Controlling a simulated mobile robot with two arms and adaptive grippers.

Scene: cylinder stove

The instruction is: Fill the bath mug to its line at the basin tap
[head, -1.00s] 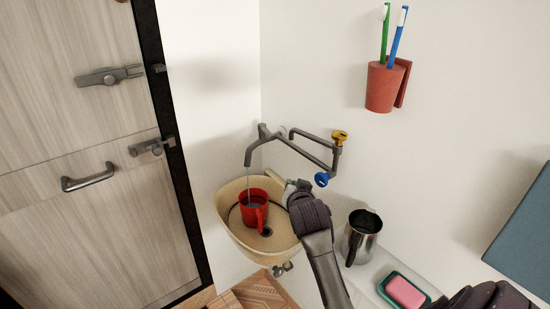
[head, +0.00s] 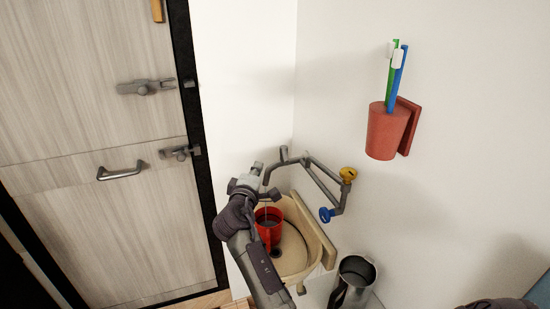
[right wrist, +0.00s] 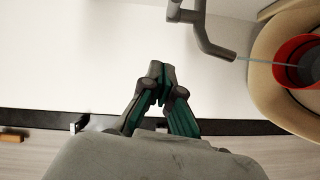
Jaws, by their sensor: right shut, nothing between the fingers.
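The red mug (head: 270,222) stands in the beige basin (head: 318,262), partly behind my right gripper and the tap. A thin water stream runs from the grey tap spout (head: 268,176) into it, and water shows inside. In the right wrist view the mug (right wrist: 283,48) is at the right edge, with the stream entering it from the spout (right wrist: 218,48). The tap has a yellow knob (head: 348,174) and a blue knob (head: 326,215). My right gripper (head: 254,176) is shut and empty, just left of the spout. My left gripper is out of view.
A metal jug (head: 354,278) stands right of the basin. A red holder with toothbrushes (head: 388,132) is on the wall above. A wooden door (head: 90,170) with a handle and latches is at the left. White wall is bare between.

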